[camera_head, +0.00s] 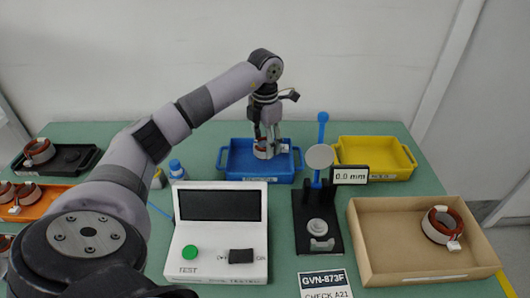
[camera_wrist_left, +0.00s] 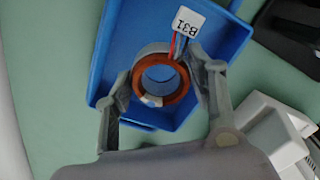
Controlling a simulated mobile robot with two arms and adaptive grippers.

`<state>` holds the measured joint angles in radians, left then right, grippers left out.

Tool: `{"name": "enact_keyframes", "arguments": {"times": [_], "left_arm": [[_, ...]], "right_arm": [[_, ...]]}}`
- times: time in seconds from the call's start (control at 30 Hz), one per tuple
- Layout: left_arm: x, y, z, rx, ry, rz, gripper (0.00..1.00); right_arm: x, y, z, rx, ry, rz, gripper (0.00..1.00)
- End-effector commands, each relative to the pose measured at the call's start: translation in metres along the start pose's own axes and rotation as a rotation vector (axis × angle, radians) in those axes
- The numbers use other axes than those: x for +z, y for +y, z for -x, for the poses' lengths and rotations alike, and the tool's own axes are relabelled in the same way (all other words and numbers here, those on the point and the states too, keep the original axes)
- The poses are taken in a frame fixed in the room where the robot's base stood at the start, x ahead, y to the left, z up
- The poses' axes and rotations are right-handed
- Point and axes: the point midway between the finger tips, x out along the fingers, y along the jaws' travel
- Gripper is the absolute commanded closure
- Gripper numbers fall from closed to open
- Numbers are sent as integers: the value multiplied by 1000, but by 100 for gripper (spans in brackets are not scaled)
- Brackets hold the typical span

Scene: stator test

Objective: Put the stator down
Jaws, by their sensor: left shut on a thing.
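The stator (camera_wrist_left: 165,97) is a ring with a grey outside, copper-brown windings and a white tag marked B31 on red and blue wires. My left gripper (camera_head: 266,146) is shut on the stator, with one finger on each side of it, in the left wrist view (camera_wrist_left: 160,95). In the head view the held stator (camera_head: 264,154) is at the blue tray (camera_head: 231,172). I cannot tell whether it touches the tray floor. My right gripper is not in view.
A yellow tray (camera_head: 408,166) stands right of the blue one. A cardboard box (camera_head: 385,268) holds another stator (camera_head: 440,224). A gauge stand (camera_head: 300,205), a white test box (camera_head: 184,250), a black tray (camera_head: 90,157) and an orange tray (camera_head: 52,193) share the green table.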

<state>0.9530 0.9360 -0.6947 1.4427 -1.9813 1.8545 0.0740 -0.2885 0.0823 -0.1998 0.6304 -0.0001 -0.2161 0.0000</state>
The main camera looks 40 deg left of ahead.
Motion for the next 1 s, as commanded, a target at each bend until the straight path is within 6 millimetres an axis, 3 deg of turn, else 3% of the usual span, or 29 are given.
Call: {"name": "enact_keyframes", "arguments": {"times": [0.3, 0.67, 0.7, 1.0], "left_arm": [[-1, 0, -40, -1, 2, -1, 90], [0, 0, -44, 0, 0, -1, 90], [0, 0, -44, 0, 1, -1, 47], [0, 0, -44, 0, 2, -1, 29]], "right_arm": [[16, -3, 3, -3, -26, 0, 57], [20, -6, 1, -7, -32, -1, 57], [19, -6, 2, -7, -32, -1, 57], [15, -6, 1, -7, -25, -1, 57]]}}
